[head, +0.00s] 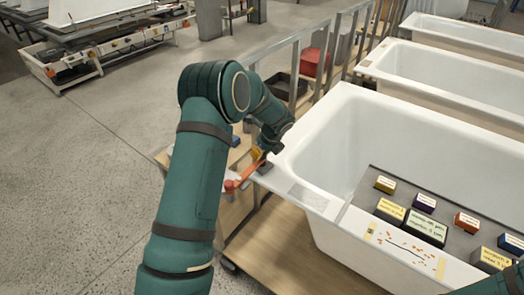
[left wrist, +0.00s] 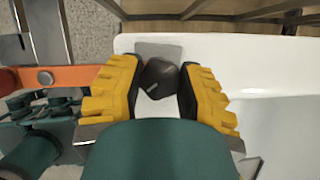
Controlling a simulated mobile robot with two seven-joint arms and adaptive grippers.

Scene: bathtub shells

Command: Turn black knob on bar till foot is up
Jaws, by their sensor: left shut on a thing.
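The black knob (left wrist: 159,78) shows in the left wrist view, between the two yellow fingers of my left gripper (left wrist: 157,92). The fingers are shut on its sides. It sits over a grey patch at the end of the white tub rim. The orange bar (left wrist: 52,77) runs in from the left and passes behind the left finger. In the head view my left gripper (head: 260,157) is at the near left corner of the closest tub, and the orange bar (head: 238,180) slants down and left from it. I cannot make out the foot. My right gripper is out of view.
The closest white bathtub (head: 340,150) holds a grey board (head: 360,212) with several small labelled boxes. More tubs (head: 450,75) stand behind it. A metal rail (head: 330,55) and a red bin (head: 314,61) are beyond my left arm. Open concrete floor lies to the left.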

